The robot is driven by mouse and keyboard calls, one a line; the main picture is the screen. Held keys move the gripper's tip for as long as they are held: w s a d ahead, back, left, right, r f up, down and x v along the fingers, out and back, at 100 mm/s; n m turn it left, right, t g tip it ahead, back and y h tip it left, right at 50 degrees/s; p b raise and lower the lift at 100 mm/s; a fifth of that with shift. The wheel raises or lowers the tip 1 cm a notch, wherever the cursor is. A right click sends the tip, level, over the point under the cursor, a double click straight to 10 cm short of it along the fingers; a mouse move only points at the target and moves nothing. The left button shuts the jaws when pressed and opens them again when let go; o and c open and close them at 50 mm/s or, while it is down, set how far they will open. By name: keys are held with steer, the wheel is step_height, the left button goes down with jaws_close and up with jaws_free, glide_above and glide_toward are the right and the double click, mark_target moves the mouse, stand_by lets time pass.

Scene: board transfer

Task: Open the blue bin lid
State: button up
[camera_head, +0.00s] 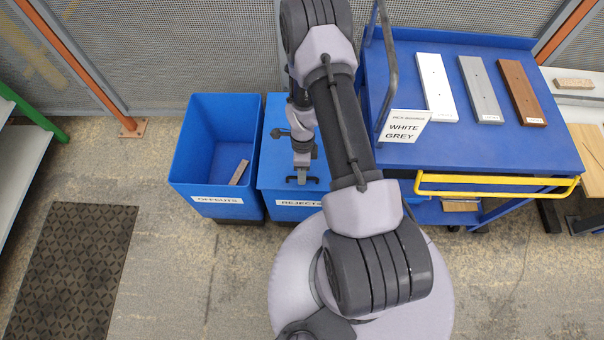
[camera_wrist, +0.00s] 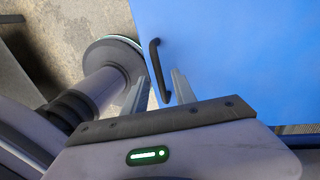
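The blue bin labelled REJECTS (camera_head: 298,205) stands in the middle with its flat blue lid (camera_head: 272,150) closed. The lid also fills the right of the wrist view (camera_wrist: 240,60). A black bar handle (camera_head: 289,180) sits near the lid's front edge; it shows in the wrist view too (camera_wrist: 154,55). My gripper (camera_head: 302,176) points down over the handle. In the wrist view my gripper (camera_wrist: 160,76) has its two fingers apart, one on each side of the handle, with gaps visible. Part of the lid is hidden under my arm.
An open blue bin labelled OFFCUTS (camera_head: 182,160) stands left, with a small wood piece (camera_head: 239,172) inside. On the right is a blue cart (camera_head: 470,150) with white, grey and brown boards, a sign (camera_head: 404,126) and a yellow handle (camera_head: 495,193). A mesh fence runs behind.

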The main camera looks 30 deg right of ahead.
steer(key=shift+f, duration=0.15)
jaws_close()
stand_by(1.4)
